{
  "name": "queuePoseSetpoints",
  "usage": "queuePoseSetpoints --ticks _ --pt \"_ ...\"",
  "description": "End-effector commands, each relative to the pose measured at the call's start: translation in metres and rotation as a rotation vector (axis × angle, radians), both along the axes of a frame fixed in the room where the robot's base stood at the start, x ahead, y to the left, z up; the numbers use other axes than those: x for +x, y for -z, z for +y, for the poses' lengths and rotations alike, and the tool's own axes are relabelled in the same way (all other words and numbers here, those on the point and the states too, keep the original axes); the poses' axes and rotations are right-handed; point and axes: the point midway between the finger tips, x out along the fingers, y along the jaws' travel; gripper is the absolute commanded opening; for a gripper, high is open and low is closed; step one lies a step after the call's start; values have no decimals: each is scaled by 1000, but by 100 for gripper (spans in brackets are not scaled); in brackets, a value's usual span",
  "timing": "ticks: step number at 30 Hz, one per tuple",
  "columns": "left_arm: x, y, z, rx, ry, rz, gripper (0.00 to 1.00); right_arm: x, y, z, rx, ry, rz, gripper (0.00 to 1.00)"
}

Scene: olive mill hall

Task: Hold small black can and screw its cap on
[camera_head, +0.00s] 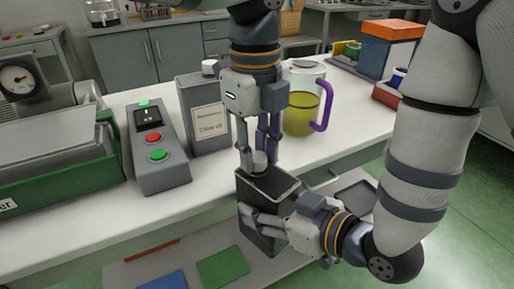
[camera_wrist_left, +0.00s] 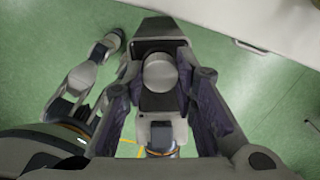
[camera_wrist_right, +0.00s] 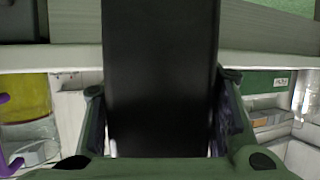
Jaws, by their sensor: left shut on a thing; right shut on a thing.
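The small black can (camera_head: 262,226) is held upright in front of the counter's edge, and it fills the middle of the right wrist view (camera_wrist_right: 160,80). My right gripper (camera_head: 262,224) is shut on the can's body from the side. My left gripper (camera_head: 260,158) points down above the can's top and is shut on the pale round cap (camera_head: 259,162). The cap shows between the fingers in the left wrist view (camera_wrist_left: 159,72), over the can's top. I cannot tell how far the cap is seated on the neck.
On the white counter (camera_head: 100,222) stand a grey can with a label (camera_head: 208,125), a button box (camera_head: 157,150) and a jug of yellow-green oil with a purple handle (camera_head: 302,105). An orange-topped box (camera_head: 388,45) is at the back right.

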Motion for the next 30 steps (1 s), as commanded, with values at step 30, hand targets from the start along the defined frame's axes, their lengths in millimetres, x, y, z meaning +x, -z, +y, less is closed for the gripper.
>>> queuePoseSetpoints --ticks 30 --pt "2 -8 -1 -14 1115 -2 49 0 -1 0 0 1 -2 0"
